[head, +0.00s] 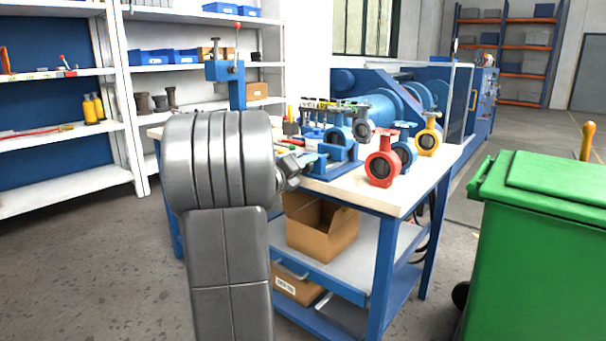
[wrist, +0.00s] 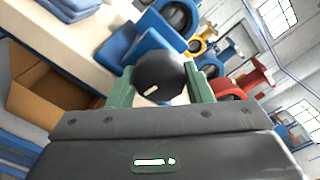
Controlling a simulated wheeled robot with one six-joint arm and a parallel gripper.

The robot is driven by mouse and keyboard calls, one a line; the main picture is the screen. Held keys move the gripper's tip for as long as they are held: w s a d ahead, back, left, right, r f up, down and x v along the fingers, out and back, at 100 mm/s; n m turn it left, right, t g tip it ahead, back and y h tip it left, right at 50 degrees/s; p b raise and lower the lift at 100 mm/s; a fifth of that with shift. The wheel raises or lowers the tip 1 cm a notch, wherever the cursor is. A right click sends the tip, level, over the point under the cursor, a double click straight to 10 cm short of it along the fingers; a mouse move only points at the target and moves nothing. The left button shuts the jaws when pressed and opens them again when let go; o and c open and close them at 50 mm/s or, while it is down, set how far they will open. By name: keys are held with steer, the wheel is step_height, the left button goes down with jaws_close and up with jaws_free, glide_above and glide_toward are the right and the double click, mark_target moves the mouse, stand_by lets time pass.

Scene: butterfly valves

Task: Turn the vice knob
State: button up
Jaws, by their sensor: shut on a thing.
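The vice knob (wrist: 160,72) is a round black knob with a short white mark, seen in the middle of the wrist view. My gripper (wrist: 161,82) has its two green fingers on either side of the knob and is shut on it. The blue vice (head: 333,160) sits at the front edge of the workbench in the head view. A blue part of the vice (wrist: 150,45) also shows just behind the knob in the wrist view. In the head view my grey arm reaches towards the vice and hides most of my gripper; the knob cannot be made out there.
Red (head: 382,163), blue and yellow (head: 428,137) butterfly valves stand on the workbench (head: 412,207) right of the vice. A blue press (head: 226,72) stands at the bench's left. An open cardboard box (head: 322,238) is on the shelf below. A green bin (head: 535,260) stands right, apart from the bench.

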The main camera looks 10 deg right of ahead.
steer(key=shift+f+m, duration=0.15)
steer(key=shift+m, duration=1.35)
steer(key=o, duration=1)
steer(key=shift+a, duration=0.1)
steer(key=p+v, duration=0.2)
steer(key=v, duration=1.1)
steer(key=shift+s+a+p, duration=0.25)
steer(key=shift+s+p, duration=0.05)
steer(key=shift+d, duration=0.1)
